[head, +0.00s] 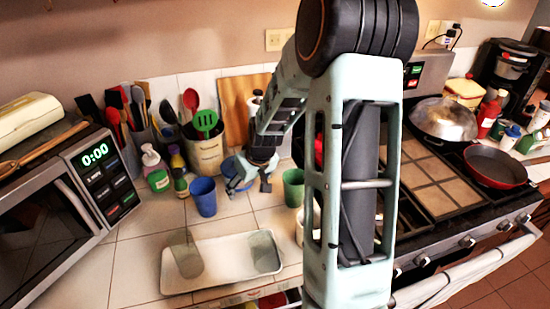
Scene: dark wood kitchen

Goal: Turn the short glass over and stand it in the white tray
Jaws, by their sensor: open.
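The white tray (222,281) lies on the tiled counter at the front. A clear glass (187,257) stands in the tray's left part. Another clear glass (264,252) is at the tray's right end and looks a little shorter. I cannot tell for sure which way up either glass is. My gripper (250,188) is open, points down and holds nothing. It is behind the tray, between a blue cup (203,197) and a green cup (293,188), apart from both glasses.
A blue item (233,169) is partly hidden behind my gripper. Bottles and a utensil crock (206,153) stand at the back. A microwave (95,185) is at the left, a stove with pans (495,166) at the right. My arm hides the counter's right part.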

